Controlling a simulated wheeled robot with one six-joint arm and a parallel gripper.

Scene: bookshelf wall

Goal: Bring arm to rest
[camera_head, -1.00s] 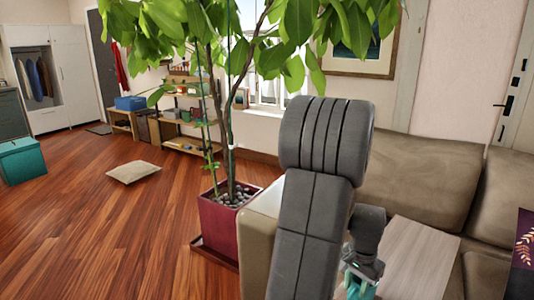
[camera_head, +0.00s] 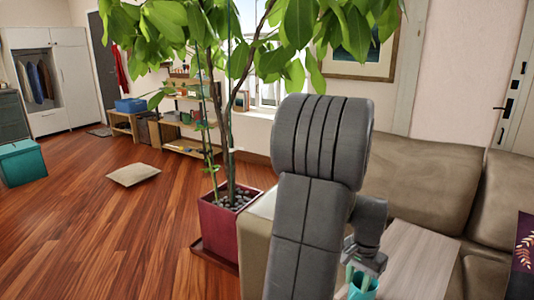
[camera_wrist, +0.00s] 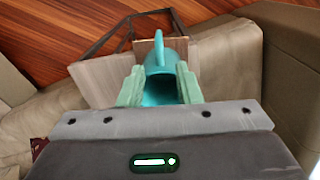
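My gripper (camera_head: 363,273) hangs low at the front right in the head view, beside the pale wooden surface. In the wrist view its two pale green fingers (camera_wrist: 161,86) lie apart, with a teal mug (camera_wrist: 160,62) between them. The mug's dark opening faces the wrist camera and its handle is on the far side. The mug also shows just below the fingers in the head view (camera_head: 363,288). The fingers cover its side edges, so I cannot tell whether they press on it. My grey arm stands bent in the middle of the head view.
A beige sofa (camera_head: 428,190) stands behind and right of my arm, with a pale wooden surface (camera_head: 420,262) in front. A potted plant (camera_head: 222,222) stands close on the left, its leaves overhead. The wooden floor (camera_head: 100,230) at left is mostly clear, with a cushion (camera_head: 134,174).

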